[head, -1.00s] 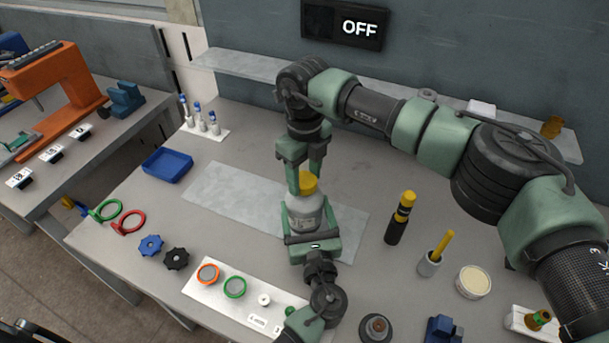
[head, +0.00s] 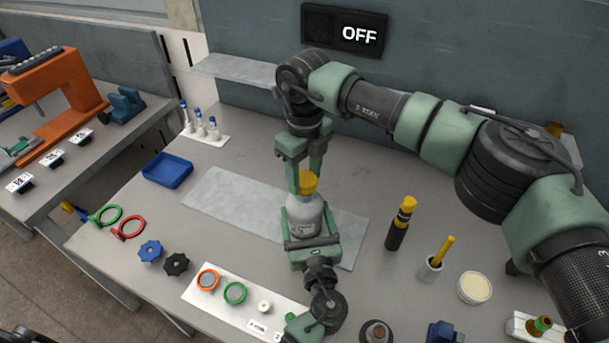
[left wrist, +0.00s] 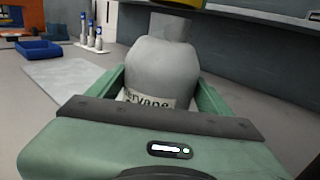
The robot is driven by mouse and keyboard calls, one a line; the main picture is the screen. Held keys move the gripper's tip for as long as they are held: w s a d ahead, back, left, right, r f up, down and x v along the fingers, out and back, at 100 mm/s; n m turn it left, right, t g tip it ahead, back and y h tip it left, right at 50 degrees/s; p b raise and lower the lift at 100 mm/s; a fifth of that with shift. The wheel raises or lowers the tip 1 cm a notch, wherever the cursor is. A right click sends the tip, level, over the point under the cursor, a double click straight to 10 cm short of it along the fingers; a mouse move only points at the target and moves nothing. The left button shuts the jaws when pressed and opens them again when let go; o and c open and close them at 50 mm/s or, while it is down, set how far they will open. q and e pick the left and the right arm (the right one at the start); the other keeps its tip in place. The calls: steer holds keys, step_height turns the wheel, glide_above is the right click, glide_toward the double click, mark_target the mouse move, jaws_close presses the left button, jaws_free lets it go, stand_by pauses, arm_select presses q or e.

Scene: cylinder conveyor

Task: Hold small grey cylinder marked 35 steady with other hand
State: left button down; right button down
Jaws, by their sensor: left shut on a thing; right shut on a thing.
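A small grey cylinder (head: 304,222) with a rounded shoulder and a yellow cap (head: 308,184) stands upright at the middle of the bench. My left gripper (head: 311,212) is shut around its body from the near side. In the left wrist view the grey cylinder (left wrist: 165,62) sits between the green fingers, with a pale label partly reading "ervape"; no 35 is readable. My right gripper (head: 306,178) comes from above and is shut on the yellow cap. The cap's top is partly hidden by the fingers.
A pale metal plate (head: 225,196) lies by the cylinder. Left are a blue tray (head: 167,170) and knobs. A black-and-yellow tool (head: 400,224), a cup (head: 431,268) and a round tin (head: 474,287) stand right. A white panel (head: 219,298) lies in front. A sign reads OFF (head: 344,27).

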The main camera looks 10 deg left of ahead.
mark_target(304, 177)
arm_select(q)
steer(key=shift+s+f, duration=0.1)
steer(key=shift+f, duration=0.05)
arm_select(e)
steer(key=shift+r, duration=2)
arm_select(q)
jaws_free()
arm_select(e)
steer(key=shift+f, duration=0.1)
